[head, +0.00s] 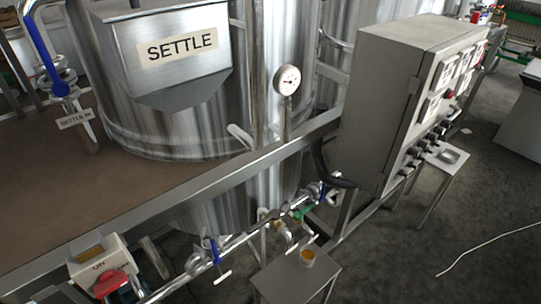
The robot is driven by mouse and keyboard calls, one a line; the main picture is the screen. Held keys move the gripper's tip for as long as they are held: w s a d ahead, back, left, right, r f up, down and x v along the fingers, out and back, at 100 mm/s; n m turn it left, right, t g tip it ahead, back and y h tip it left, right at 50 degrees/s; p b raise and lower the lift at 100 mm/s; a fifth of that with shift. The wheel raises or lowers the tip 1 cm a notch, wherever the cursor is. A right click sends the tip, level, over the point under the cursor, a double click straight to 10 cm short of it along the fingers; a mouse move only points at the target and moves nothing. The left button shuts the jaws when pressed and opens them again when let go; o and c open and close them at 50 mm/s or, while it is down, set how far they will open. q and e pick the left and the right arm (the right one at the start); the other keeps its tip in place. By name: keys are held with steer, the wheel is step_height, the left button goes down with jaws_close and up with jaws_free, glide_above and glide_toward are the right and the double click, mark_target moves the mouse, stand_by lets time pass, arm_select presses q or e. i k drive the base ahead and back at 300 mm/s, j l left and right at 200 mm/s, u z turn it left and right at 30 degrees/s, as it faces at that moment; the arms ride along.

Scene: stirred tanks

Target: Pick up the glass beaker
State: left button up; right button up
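A small glass beaker (307,258) with orange-brown contents stands upright on a small grey metal stand (281,283) at the bottom, right of centre. Nothing touches the beaker from the side, and its rim faces up. Neither of my grippers shows in the head view.
A steel tank marked SETTLE (180,130) stands behind a metal frame rail (200,187). Pipes with valves (212,252) run close left of and behind the stand. A grey control cabinet (385,110) is at right. A switch box (98,258) is lower left. Open floor (420,265) lies right.

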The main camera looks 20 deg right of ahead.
mark_target(308, 252)
steer(key=l+z, duration=0.15)
steer(key=z, duration=0.2)
steer(key=l+z, duration=0.15)
steer(key=z, duration=0.2)
